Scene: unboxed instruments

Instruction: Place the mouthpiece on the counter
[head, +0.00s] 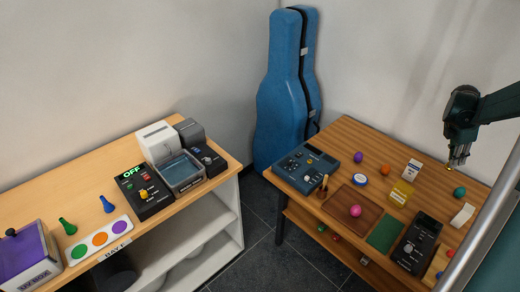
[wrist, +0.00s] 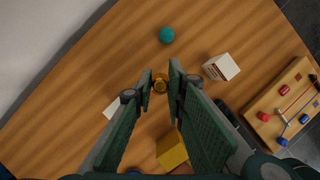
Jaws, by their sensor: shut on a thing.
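The mouthpiece (wrist: 160,84) is a small gold, round piece seen end-on between my fingertips in the wrist view. My gripper (wrist: 160,77) is shut on it. In the head view my gripper (head: 455,163) hangs at the right, above the back right part of the brown wooden table (head: 345,136), with a tiny gold spot at its tip. The mouthpiece is apart from the tabletop. A light wood counter (head: 65,193) with white shelves below stands at the left, far from my gripper.
The counter holds a purple-topped box (head: 28,258), a tray with coloured discs (head: 98,240), a black OFF device (head: 145,191) and grey machines. The table holds several balls, boxes and a blue-grey panel (head: 306,168). A blue instrument case (head: 283,95) stands between them.

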